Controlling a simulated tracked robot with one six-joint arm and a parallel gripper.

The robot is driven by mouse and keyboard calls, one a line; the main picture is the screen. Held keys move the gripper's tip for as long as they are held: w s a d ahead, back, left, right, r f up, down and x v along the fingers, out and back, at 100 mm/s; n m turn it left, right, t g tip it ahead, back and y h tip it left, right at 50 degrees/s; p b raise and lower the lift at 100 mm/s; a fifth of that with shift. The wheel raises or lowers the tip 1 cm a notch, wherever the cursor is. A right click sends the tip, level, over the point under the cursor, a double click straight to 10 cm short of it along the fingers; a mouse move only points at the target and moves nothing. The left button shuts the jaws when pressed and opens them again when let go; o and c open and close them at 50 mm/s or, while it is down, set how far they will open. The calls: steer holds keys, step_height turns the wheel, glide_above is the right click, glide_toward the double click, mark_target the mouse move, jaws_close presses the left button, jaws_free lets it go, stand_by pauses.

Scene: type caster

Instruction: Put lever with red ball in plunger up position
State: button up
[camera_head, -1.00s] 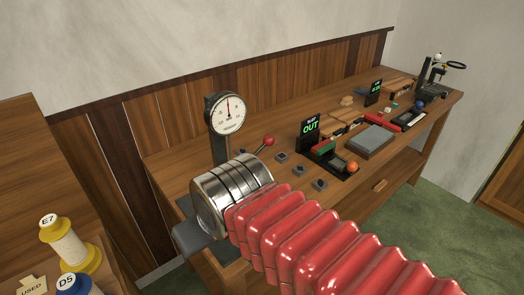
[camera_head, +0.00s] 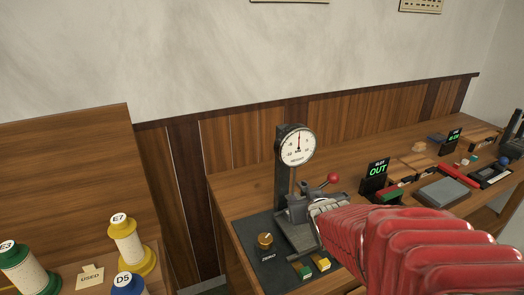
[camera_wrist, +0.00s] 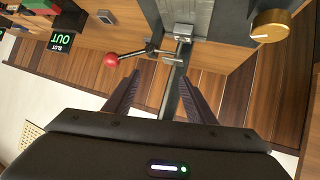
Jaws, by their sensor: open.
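The red ball (camera_head: 333,179) tops a thin dark lever on the grey gauge stand (camera_head: 285,190). In the wrist view the red ball (camera_wrist: 111,60) is at the left end of the lever (camera_wrist: 135,53), which runs to a pivot on the stand's post.
A round dial gauge (camera_head: 297,146) tops the stand. A sign reading OUT (camera_head: 375,176) stands to the right. Labelled spools (camera_head: 128,245) stand at the left.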

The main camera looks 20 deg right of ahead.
steer(key=d+f+t, duration=0.3)
steer(key=d, duration=0.5)
steer(key=m+t+h, duration=0.1)
steer(key=t, duration=0.1)
glide_toward(335, 181)
steer(key=f, duration=0.1)
steer(key=shift+s+a+m+t, duration=0.1)
steer(key=shift+s+m+t, duration=0.3)
steer(key=shift+s+t, duration=0.4)
steer(key=x, duration=1.3)
steer(key=shift+w+d+f, duration=0.2)
steer(key=shift+w, duration=0.1)
steer(key=shift+c, duration=0.4)
jaws_close()
